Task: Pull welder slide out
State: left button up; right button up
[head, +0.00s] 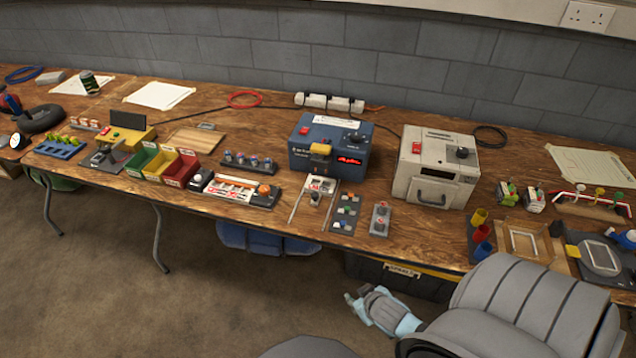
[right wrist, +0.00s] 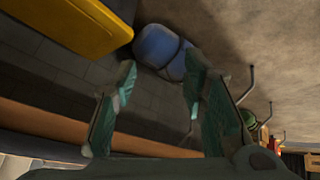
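The blue machine (head: 331,148), which looks like the welder, stands on the wooden bench with a yellow block on its front and a red lit display. In front of it a small pale slide carriage (head: 320,186) sits close to the machine between two thin rails that run toward the bench's front edge. My right gripper (head: 356,296) is low in front of the bench, below its edge and apart from the slide. In the right wrist view its two teal fingers (right wrist: 160,105) are spread with nothing between them. My left gripper is not in view.
A cream machine (head: 433,167) stands right of the blue one. A button panel (head: 345,212) and a small grey switch box (head: 380,218) lie right of the rails. A tray of parts (head: 235,188) lies left.

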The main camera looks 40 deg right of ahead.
jog(key=w+d+r+t, duration=0.1)
jog(key=w+r+t, duration=0.15)
jog(key=r, duration=0.35)
jog(key=w+d+r+t, duration=0.1)
jog(key=w+r, duration=0.3)
jog(key=r, duration=0.2)
jog(key=t, duration=0.3)
send_near(316, 196)
jog(key=shift+m+t+y, duration=0.25)
jog(key=shift+m+y, duration=0.15)
jog(key=b+x, duration=0.2)
jog(key=x, duration=0.1)
jog(key=b+x, duration=0.4)
jog(key=x, duration=0.1)
jog(key=shift+w+d+f+b, duration=0.1)
jog(key=shift+d+f+b, duration=0.25)
jog(key=shift+d+b, duration=0.05)
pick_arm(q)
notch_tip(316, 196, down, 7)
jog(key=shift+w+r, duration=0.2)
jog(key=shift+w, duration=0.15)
pick_arm(e)
jog(key=shift+r, duration=0.1)
grip_shut()
